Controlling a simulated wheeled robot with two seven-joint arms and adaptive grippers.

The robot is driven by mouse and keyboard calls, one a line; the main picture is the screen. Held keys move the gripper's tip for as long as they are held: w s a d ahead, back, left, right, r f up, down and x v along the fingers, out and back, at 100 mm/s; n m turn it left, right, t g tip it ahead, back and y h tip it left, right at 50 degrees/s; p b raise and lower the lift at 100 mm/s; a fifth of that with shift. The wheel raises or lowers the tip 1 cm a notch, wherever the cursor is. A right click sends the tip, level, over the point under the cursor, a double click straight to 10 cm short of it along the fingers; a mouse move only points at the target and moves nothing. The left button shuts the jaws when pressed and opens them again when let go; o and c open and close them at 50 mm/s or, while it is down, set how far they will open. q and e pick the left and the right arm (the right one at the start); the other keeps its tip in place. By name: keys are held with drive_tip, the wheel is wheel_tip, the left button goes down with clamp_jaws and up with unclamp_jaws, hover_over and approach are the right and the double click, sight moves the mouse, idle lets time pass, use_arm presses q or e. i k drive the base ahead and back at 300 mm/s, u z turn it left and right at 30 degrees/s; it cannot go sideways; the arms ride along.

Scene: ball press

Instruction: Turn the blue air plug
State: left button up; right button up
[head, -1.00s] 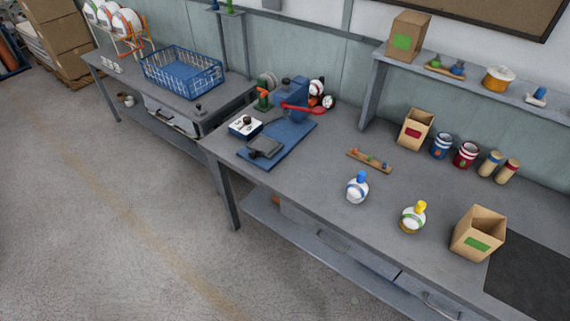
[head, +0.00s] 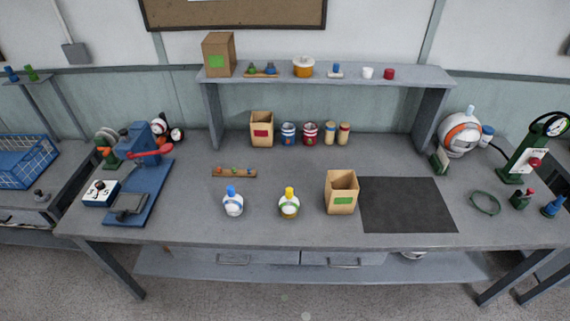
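A blue plug (head: 231,190) tops a small round white bottle-like ball (head: 233,207) standing upright near the front of the workbench, left of centre. A similar ball (head: 289,208) with a yellow plug (head: 289,192) stands to its right. Other blue pieces are a small one on the shelf (head: 337,68), one beside the large white-and-orange ball (head: 487,134), and a cone-like one (head: 553,206) at the far right. I cannot tell for certain which is the air plug. Neither of my grippers is in view.
The workbench (head: 300,240) holds a blue press with a red lever (head: 150,150) at left, an open box (head: 342,192), a dark mat (head: 408,205), and a green gauge stand (head: 522,155) at right. The mat is bare. A shelf (head: 410,76) stands at the back.

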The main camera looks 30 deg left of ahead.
sight(230, 189)
drive_tip(key=z, duration=2.2)
drive_tip(key=k, duration=2.4)
drive_tip(key=u, duration=1.5)
